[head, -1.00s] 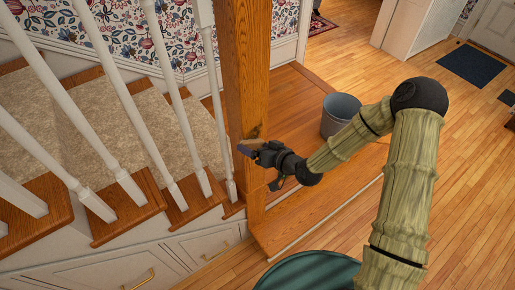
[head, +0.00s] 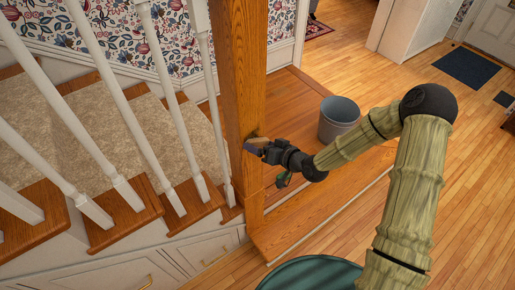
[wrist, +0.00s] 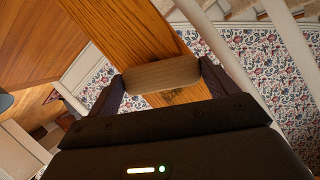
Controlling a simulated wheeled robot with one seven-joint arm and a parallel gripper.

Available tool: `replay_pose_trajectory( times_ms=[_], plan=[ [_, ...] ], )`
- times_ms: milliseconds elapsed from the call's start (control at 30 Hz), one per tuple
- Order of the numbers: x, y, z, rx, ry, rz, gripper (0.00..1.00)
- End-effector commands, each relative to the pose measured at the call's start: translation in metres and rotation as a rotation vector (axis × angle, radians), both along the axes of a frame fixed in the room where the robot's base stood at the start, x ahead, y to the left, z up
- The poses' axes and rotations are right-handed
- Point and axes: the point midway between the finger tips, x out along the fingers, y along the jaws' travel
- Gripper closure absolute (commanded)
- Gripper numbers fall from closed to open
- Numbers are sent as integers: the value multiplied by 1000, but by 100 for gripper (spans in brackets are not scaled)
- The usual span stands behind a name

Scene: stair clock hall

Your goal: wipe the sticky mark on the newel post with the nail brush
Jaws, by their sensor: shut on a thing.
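The newel post (head: 238,70) is a square orange-brown wooden post at the foot of the stairs; it also shows in the wrist view (wrist: 125,30). My gripper (head: 262,147) is at the post's right side, about halfway down. It is shut on the nail brush (wrist: 162,75), a pale wooden block held crosswise between the fingers in the wrist view. The brush is against or very close to the post; I cannot tell if its bristles touch. A dark patch, the sticky mark (wrist: 172,95), shows on the post just beside the brush, partly hidden.
White balusters (head: 130,110) and carpeted stairs stand left of the post. A grey bucket (head: 338,118) is on the wooden landing to the right. A round dark green top (head: 310,273) is at the front. Open wooden floor lies at right.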

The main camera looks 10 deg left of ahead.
Motion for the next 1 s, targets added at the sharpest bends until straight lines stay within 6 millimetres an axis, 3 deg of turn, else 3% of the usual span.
replay_pose_trajectory(
  times_ms=[367,800,1000],
  plan=[
    [2,-1,0,1,-1,0,33],
    [27,-19,0,1,-1,-1,33],
    [29,-21,0,0,-1,1,33]
  ],
)
